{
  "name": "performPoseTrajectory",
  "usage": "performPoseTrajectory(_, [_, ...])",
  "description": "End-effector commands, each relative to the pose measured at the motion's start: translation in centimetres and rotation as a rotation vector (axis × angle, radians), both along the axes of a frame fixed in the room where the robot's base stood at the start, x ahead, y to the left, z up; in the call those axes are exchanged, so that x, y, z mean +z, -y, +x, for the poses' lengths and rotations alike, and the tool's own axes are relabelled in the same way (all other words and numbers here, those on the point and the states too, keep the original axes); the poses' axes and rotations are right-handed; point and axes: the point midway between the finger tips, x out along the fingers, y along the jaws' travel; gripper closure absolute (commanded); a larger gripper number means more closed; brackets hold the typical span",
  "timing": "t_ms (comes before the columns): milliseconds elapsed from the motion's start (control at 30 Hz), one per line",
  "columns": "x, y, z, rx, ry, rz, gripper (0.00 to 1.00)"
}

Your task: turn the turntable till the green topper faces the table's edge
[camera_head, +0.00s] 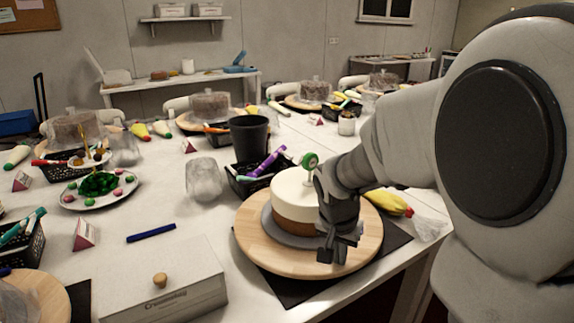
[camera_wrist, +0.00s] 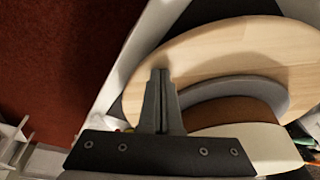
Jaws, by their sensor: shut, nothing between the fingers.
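The wooden turntable (camera_head: 256,247) sits near the table's edge and bears a grey board (camera_head: 283,234) with a brown-and-white cake (camera_head: 290,196) on it. The green topper (camera_head: 309,160) stands upright on the cake, with its round head showing a white mark toward the camera. My gripper (camera_head: 336,254) is shut and empty, pointing down over the near right part of the turntable. In the wrist view, the closed fingertips (camera_wrist: 160,72) overlap the bare wooden rim (camera_wrist: 200,50) beside the grey board. I cannot tell whether they touch the wood. My wrist hides the cake's right side.
A dark mat (camera_head: 396,237) lies under the turntable. A black basket with markers (camera_head: 262,165), a black cup (camera_head: 249,137) and a glass (camera_head: 202,180) stand behind it. A yellow piping bag (camera_head: 388,202) lies to the right. A white box (camera_head: 165,290) stands at left front.

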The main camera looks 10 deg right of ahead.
Motion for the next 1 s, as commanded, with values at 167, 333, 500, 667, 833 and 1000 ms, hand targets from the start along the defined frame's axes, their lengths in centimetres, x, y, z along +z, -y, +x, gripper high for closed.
performPoseTrajectory(167, [0.0, 0.0, 0.0, 0.0, 0.0, 0.0, 1.0])
performPoseTrajectory(333, [1.1, 0.0, 0.0, 0.0, 0.001, 0.0, 1.0])
performPoseTrajectory(500, [2.9, 0.0, 0.0, 0.0, 0.002, -0.001, 1.0])
performPoseTrajectory(667, [2.9, 0.0, 0.0, 0.0, 0.001, -0.001, 1.0])
performPoseTrajectory(833, [2.8, 0.5, -0.1, -0.003, 0.001, 0.0, 1.0])
performPoseTrajectory(1000, [2.8, 2.8, -0.7, -0.004, -0.001, 0.001, 1.0])
